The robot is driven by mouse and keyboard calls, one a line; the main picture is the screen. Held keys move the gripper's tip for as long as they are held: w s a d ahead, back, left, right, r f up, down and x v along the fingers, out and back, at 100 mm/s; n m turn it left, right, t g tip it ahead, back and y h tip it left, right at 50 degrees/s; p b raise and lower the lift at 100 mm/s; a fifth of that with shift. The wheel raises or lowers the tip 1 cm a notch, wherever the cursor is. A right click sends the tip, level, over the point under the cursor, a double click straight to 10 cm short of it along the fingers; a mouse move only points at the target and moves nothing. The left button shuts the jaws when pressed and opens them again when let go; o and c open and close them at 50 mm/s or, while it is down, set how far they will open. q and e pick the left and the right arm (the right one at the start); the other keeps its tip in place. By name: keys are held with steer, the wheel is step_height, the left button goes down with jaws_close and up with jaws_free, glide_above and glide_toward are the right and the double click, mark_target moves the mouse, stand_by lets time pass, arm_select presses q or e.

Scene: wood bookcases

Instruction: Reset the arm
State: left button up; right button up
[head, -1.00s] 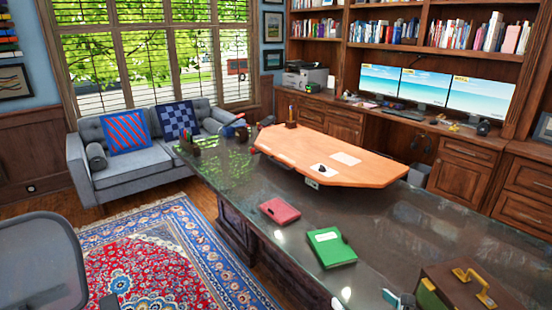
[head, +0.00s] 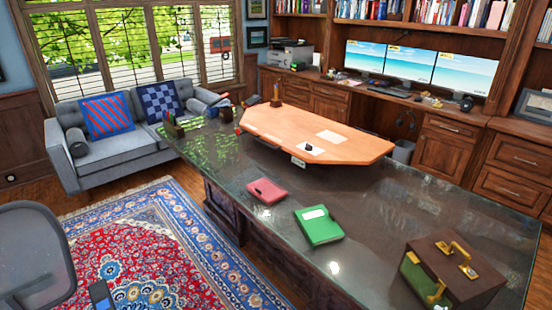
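Neither of my grippers shows in the head view now, and no part of my arms can be made out. The dark, glossy desk (head: 375,205) runs across the middle. On it lie a red book (head: 267,191) and a green book (head: 318,226), apart from each other. A brown case with brass handles (head: 457,268) stands at the desk's near right.
A raised wooden desktop (head: 290,130) stands on the desk's far part. A grey sofa (head: 120,165) is at the left, and a grey chair (head: 35,255) at the near left. A patterned rug (head: 150,255) covers the floor between. Three monitors (head: 410,68) stand behind.

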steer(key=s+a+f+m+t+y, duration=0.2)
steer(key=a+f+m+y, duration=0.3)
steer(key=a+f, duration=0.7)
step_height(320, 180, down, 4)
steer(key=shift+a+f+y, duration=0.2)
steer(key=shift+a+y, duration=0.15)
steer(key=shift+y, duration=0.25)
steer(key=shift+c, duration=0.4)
